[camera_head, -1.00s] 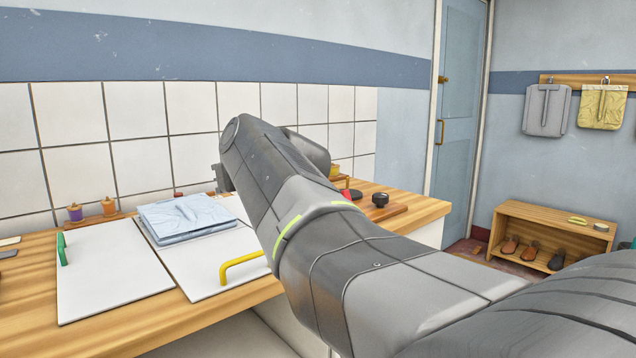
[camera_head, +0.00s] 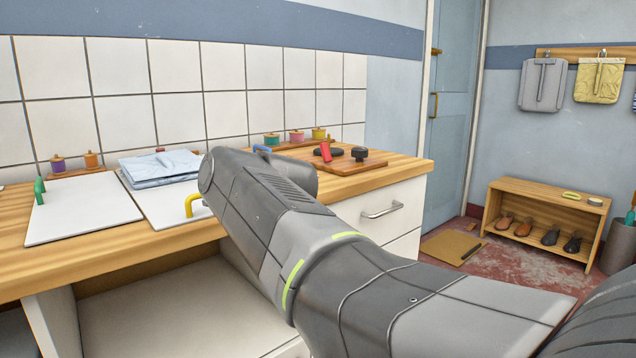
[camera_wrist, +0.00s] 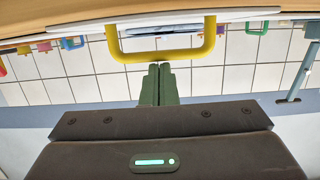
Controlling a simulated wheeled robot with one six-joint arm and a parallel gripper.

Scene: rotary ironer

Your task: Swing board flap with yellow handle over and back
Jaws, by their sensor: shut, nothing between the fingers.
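The white board flap (camera_head: 165,213) with the yellow handle (camera_head: 189,206) lies flat on the wooden counter, with a folded light-blue garment (camera_head: 158,168) at its back part. My arm covers the flap's right side and hides my gripper in the head view. In the wrist view, which looks upside down, the yellow handle (camera_wrist: 160,57) spans the top as a wide bracket. My gripper (camera_wrist: 159,68) is shut and empty, with its fingertips right at the middle of the handle's bar. I cannot tell whether they touch it.
A second white board (camera_head: 85,212) with a green handle (camera_head: 39,191) lies left. Thread spools (camera_head: 295,136) stand along the tiled wall. A wooden board (camera_head: 345,164) with black knobs and a red piece sits right. Below the counter is an open recess (camera_head: 170,305).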

